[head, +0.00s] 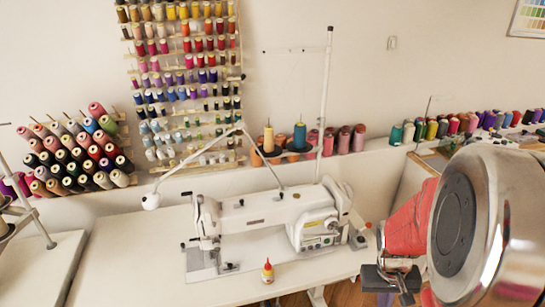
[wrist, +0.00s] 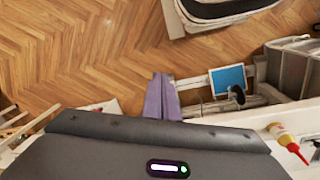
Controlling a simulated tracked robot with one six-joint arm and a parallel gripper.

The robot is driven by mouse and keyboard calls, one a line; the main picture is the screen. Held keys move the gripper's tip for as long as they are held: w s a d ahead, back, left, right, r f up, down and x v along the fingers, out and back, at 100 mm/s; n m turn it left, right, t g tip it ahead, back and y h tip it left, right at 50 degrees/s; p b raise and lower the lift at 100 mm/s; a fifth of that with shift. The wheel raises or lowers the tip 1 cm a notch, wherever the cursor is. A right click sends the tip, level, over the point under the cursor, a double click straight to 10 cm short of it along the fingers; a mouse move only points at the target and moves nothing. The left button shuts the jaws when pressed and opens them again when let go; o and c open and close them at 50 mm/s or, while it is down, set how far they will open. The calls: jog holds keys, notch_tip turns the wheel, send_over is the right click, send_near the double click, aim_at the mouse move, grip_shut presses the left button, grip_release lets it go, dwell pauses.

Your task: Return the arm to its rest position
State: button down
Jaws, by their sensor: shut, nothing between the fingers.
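My gripper (wrist: 163,80) shows in the wrist view. Its two purplish fingers are together, with nothing held between them. They point away from the dark wrist housing, over the wooden floor. In the head view a large chrome and dark grey round joint of my arm (head: 470,215) fills the lower right. I cannot make out the fingers there.
A white sewing machine (head: 270,215) stands on a white table (head: 120,262). Thread racks (head: 185,70) line the wall. The wooden floor (wrist: 90,50) looks open.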

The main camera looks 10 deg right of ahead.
jog(key=s+a+r+n+t+y, duration=0.1)
jog(key=a+r+n+t, duration=0.3)
jog(key=a+r, duration=1.7)
jog(key=shift+s+a+r+n+t, duration=0.15)
jog(key=shift+a+r+n+t, duration=0.15)
jog(key=shift+a+t, duration=0.6)
jog(key=c, duration=2.5)
grip_release()
jog(key=shift+d+f, duration=0.1)
jog(key=shift+c, duration=0.2)
